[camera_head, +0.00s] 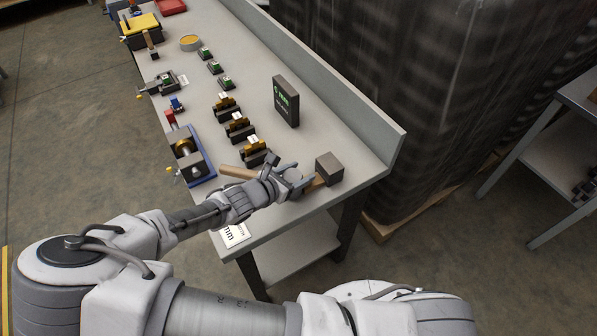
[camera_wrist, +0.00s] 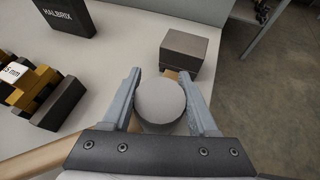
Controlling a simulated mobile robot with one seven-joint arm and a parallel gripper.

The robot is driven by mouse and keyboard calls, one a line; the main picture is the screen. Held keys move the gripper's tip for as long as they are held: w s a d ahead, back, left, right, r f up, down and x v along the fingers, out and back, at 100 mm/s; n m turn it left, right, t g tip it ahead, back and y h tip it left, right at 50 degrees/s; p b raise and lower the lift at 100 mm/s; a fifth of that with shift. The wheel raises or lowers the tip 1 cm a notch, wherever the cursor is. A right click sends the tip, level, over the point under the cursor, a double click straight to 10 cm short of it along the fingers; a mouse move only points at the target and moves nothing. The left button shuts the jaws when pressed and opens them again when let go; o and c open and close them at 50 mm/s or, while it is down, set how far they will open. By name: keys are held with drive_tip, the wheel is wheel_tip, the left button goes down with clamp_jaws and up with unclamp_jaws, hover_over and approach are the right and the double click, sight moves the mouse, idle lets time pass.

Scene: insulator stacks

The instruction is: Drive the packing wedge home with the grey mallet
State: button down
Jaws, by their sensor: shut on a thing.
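A round grey part between the fingers hides the grip. A clamp-like fixture (camera_head: 186,152) on a blue base stands left of the handle.
Several black-and-gold insulator stacks (camera_head: 238,128) stand in a row behind the mallet. A dark HALBRIX box (camera_head: 286,101) stands upright near the back ledge. Small green-topped parts and a yellow box (camera_head: 140,28) are farther away.

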drive_tip(key=shift+s+a+r+p, duration=0.1)
drive_tip(key=shift+s+a+p, duration=0.25)
drive_tip(key=shift+a, duration=0.3)
drive_tip(key=shift+s+a+p, duration=0.2)
drive_tip(key=shift+s+a, duration=0.15)
drive_tip(key=shift+a, duration=0.25)
drive_tip(key=shift+r+p, duration=3.3)
drive_tip(key=shift+r, duration=0.65)
drive_tip(key=shift+d, duration=0.1)
